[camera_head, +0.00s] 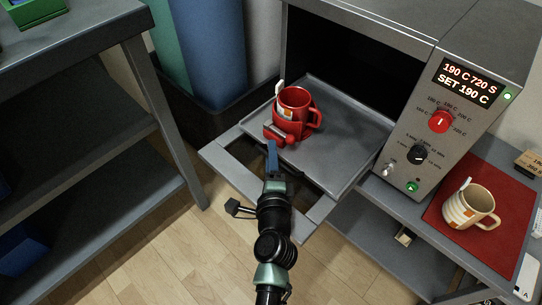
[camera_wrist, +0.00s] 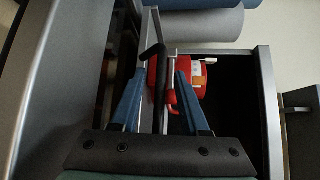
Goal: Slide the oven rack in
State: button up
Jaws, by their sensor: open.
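The oven rack (camera_head: 345,150), a grey tray with an open front frame (camera_head: 225,165), is pulled well out of the dark oven (camera_head: 350,50). A red press (camera_head: 282,132) holding a mug stands on the rack's tray; it also shows in the wrist view (camera_wrist: 160,72). My gripper (camera_head: 272,150) is over the rack's front part, its blue fingers pointing toward the press. In the wrist view my gripper (camera_wrist: 162,78) is open, with a dark bar (camera_wrist: 160,85) between its fingers. Contact with the bar cannot be told.
The oven's control panel (camera_head: 430,125) is right of the opening. A striped mug (camera_head: 469,208) stands on a red mat (camera_head: 505,225) at the right. A grey shelf unit (camera_head: 105,30) stands at the left, and a bin with blue and green rolls (camera_head: 205,50) stands behind the rack.

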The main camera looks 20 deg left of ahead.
grip_shut()
dwell(1.4)
